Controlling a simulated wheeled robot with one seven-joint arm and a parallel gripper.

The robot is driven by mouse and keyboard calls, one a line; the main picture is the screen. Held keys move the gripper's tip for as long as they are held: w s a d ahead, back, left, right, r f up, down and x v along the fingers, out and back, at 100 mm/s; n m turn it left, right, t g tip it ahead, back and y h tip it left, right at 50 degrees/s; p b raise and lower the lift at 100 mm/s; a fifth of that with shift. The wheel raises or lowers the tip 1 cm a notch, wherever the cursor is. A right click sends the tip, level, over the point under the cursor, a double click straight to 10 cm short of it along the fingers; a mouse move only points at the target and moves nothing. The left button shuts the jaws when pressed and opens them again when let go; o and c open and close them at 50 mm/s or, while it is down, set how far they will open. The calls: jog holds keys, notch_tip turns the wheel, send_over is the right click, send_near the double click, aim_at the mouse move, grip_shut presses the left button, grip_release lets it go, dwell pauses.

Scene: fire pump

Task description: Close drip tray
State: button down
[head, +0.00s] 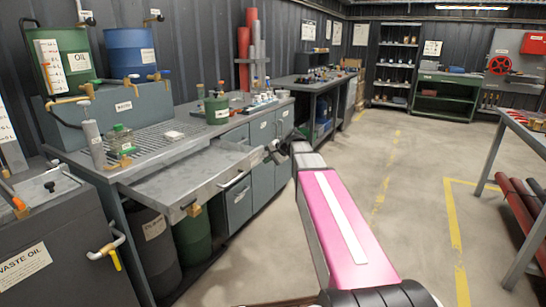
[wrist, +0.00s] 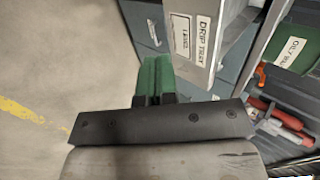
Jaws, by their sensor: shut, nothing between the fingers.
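The drip tray (head: 190,175) is a grey metal drawer that stands pulled out from under the grated bench top in the head view. A handle (head: 233,180) is on its long front side, and a brass tap hangs below its near corner. In the wrist view the tray's labelled grey face (wrist: 209,66) is at the upper middle. My gripper (head: 272,152) is by the tray's far right end in the head view, partly hidden by my own arm. Its green fingers (wrist: 155,75) are together and empty, left of the tray face in the wrist view. I cannot tell whether they touch it.
The bench (head: 160,138) carries a green can (head: 217,108), bottles and small items. Cabinet drawers (head: 238,205) and drums (head: 157,240) stand under it. A waste oil tank (head: 60,245) is at the near left. The floor to the right is open, up to a table with red cylinders.

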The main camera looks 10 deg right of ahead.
aim_at(252, 164)
jog(key=w+a, duration=0.1)
jog(key=w+a+f, duration=0.2)
jog(key=shift+w+a, duration=0.1)
jog(key=shift+a, duration=0.3)
jog(key=shift+w+a, duration=0.35)
jog(key=shift+a, duration=0.15)
jog(key=w+a, duration=0.6)
jog(key=a, duration=0.1)
jog(key=w+a, duration=0.6)
jog(key=a, duration=0.2)
jog(key=w+a, duration=0.6)
jog(key=a, duration=0.2)
jog(key=shift+a, duration=0.1)
jog(key=shift+w+a+r, duration=0.1)
jog(key=shift+w, duration=0.05)
